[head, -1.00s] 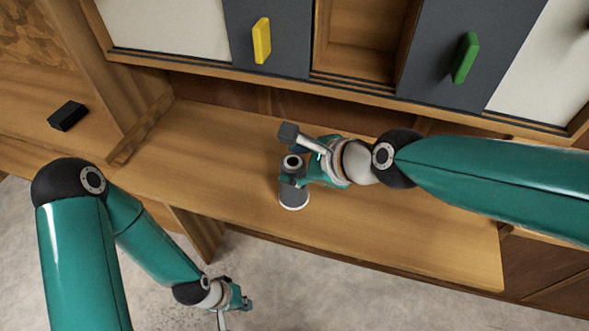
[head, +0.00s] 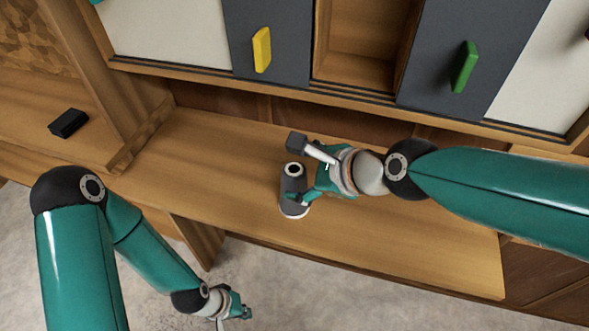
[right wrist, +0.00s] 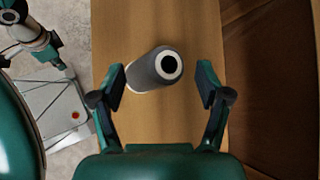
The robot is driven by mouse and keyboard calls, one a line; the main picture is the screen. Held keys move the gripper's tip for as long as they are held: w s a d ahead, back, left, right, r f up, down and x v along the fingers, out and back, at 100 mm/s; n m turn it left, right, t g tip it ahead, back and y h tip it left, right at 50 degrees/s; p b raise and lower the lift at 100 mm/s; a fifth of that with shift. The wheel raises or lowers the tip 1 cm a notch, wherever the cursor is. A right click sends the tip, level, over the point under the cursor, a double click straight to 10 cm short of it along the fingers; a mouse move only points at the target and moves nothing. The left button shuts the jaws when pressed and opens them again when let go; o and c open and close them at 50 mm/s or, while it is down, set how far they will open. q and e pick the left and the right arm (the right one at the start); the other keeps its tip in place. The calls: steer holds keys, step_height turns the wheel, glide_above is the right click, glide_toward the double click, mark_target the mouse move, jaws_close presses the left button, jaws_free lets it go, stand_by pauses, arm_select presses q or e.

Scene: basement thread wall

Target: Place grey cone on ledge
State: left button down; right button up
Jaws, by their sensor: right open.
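The grey cone (head: 293,188) stands upright on the wooden ledge (head: 230,170), with a dark hole in its pale top and a white rim at its base. In the right wrist view the cone (right wrist: 155,69) stands just beyond and between the fingertips. My right gripper (head: 311,174) is open beside the cone, on its right in the head view.
A cabinet with a yellow handle (head: 262,50) and a green handle (head: 464,66) overhangs the ledge's back. A wooden divider (head: 141,134) bounds the ledge at left. A black block (head: 68,123) lies beyond it. The ledge is clear left of the cone.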

steer(key=p+v, duration=0.1)
steer(key=v, duration=0.9)
steer(key=shift+s, duration=0.15)
